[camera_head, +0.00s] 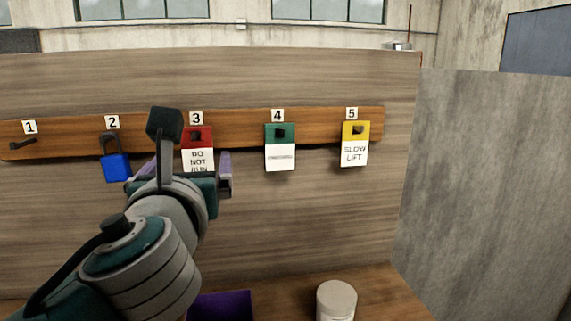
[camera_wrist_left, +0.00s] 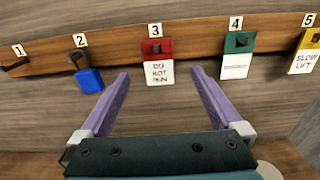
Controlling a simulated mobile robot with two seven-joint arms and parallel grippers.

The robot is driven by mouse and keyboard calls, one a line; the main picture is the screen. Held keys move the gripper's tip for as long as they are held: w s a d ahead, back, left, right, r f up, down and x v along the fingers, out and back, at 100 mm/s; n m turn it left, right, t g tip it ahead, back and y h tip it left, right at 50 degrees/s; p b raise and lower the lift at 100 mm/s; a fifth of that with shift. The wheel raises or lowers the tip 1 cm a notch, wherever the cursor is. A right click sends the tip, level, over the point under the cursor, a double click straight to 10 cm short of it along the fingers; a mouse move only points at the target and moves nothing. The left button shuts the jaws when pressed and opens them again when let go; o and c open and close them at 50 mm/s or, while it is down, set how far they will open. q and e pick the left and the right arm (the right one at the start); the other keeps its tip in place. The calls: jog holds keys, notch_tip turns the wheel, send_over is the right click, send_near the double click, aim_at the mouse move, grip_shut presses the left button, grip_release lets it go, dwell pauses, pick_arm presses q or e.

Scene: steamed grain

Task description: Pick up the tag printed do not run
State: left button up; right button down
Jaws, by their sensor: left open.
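The tag printed DO NOT RUN (camera_head: 198,160) has a red top and a white lower part. It hangs on the peg under number 3 on the wooden rail. My left gripper (camera_head: 225,175) is in front of the board just below this tag and hides its lower edge in the head view. In the left wrist view the tag (camera_wrist_left: 159,72) shows whole, beyond and between the two purple fingers. The left gripper (camera_wrist_left: 160,80) is open with nothing between its fingers. The right gripper is not in view.
A blue padlock (camera_head: 116,167) hangs under 2. A green-and-white tag (camera_head: 280,157) hangs under 4, and a yellow SLOW LIFT tag (camera_head: 355,152) under 5. Peg 1 (camera_head: 22,144) is bare. A purple bin (camera_head: 222,307) and white-lidded jar (camera_head: 337,298) stand below.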

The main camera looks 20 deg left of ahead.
aim_at(197, 147)
pick_arm(q)
jog(key=x, duration=0.7)
jog(key=shift+w+a+f, duration=0.1)
jog(key=shift+w+a, duration=0.1)
jog(key=shift+a, duration=0.15)
jog(key=shift+c, duration=0.4)
jog(key=c, duration=1.3)
